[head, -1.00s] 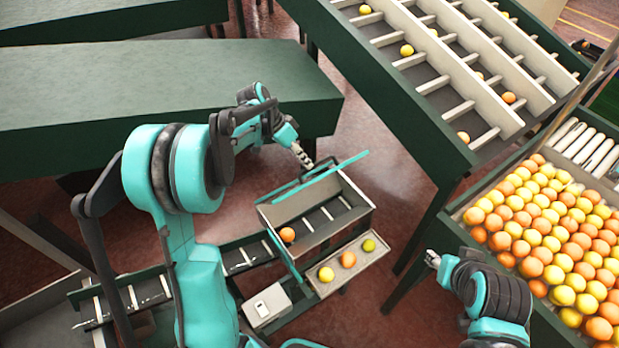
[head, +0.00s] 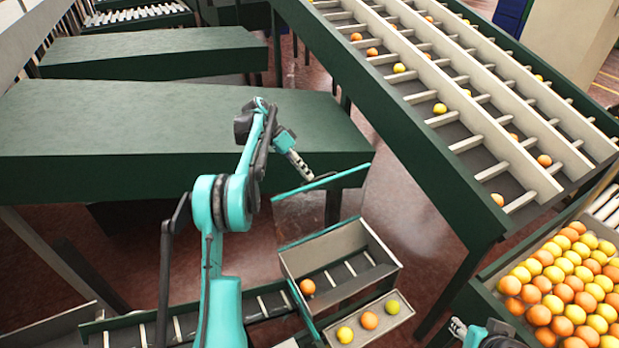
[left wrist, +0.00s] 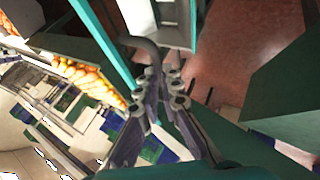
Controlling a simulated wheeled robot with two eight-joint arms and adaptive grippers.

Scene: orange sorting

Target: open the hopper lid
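The hopper (head: 375,282) is a pale open-topped bin with slats and one orange (head: 308,287) inside. Its lid shows as a see-through panel with a teal outer bar (head: 345,173), raised beyond the bin's far teal edge. A dark handle (head: 322,179) is on the bar. My left gripper (head: 309,176) is at this handle; in the left wrist view its fingers (left wrist: 158,76) close in around the grey curved handle (left wrist: 143,45). The exact contact is partly hidden. My right gripper (head: 458,326) is at the bottom edge, away from the hopper, and its opening is unclear.
A small tray (head: 392,322) with several fruits sits in front of the hopper. A slatted conveyor (head: 180,325) runs left of it. A green table (head: 180,130) stands behind my left arm. A large sorting rack (head: 430,165) and a fruit-filled crate (head: 487,290) are at the right.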

